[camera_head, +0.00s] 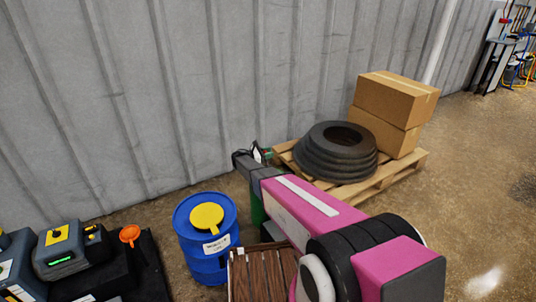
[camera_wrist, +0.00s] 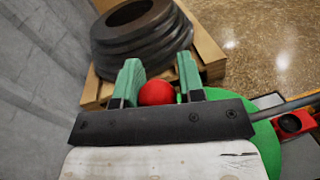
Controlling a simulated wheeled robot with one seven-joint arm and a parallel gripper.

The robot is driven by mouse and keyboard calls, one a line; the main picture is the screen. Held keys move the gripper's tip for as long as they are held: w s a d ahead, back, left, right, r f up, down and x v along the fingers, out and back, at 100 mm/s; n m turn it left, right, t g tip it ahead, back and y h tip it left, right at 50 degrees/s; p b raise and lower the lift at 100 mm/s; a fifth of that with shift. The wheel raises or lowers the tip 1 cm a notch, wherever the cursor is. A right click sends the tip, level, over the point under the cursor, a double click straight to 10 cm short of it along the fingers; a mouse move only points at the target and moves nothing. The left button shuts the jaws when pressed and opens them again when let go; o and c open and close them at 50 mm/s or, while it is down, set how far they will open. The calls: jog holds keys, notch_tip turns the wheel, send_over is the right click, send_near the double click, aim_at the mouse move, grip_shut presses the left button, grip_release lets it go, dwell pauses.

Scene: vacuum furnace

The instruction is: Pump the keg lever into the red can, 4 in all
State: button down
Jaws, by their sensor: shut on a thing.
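My gripper (camera_wrist: 160,85) is shut on the red ball knob (camera_wrist: 157,93) of the keg lever, with one green finger on either side. The lever's shaft is hidden. The green keg (camera_wrist: 266,140) shows its round top behind and right of my gripper; in the head view a strip of its green side (camera_head: 257,212) shows beside my arm. A grey spout (camera_wrist: 292,104) reaches right over the red can (camera_wrist: 308,122), which has a round black top opening. The can is hidden in the head view. My gripper (camera_head: 263,153) is small and partly hidden there.
Behind my gripper a pallet (camera_head: 391,180) carries black tires (camera_head: 335,163) and cardboard boxes (camera_head: 396,97). A corrugated wall runs behind. Open floor lies right.

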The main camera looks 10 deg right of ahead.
jog(key=m, duration=0.1)
jog(key=s+m, duration=0.1)
jog(key=s+d+r+m, duration=0.1)
jog(key=shift+s+y, duration=0.1)
jog(key=shift+y, duration=0.3)
jog(key=s+m, duration=0.1)
jog(key=m, duration=0.1)
jog(key=shift+s+d+m, duration=0.35)
jog(key=shift+s+m, duration=0.05)
jog(key=m, duration=0.1)
jog(key=s+m, duration=0.1)
jog(key=s+d+m+y, duration=0.1)
jog(key=shift+s+f+t, duration=0.15)
jog(key=shift+f+t, duration=0.25)
jog(key=shift+s+d+f+m, duration=0.15)
jog(key=shift+s+f+m, duration=0.15)
jog(key=shift+s, duration=0.1)
jog(key=shift+s+f, duration=0.15)
jog(key=c, duration=0.8)
grip_release()
jog(key=v, duration=1)
jog(key=shift+s+a, duration=0.1)
jog(key=shift+a, duration=0.25)
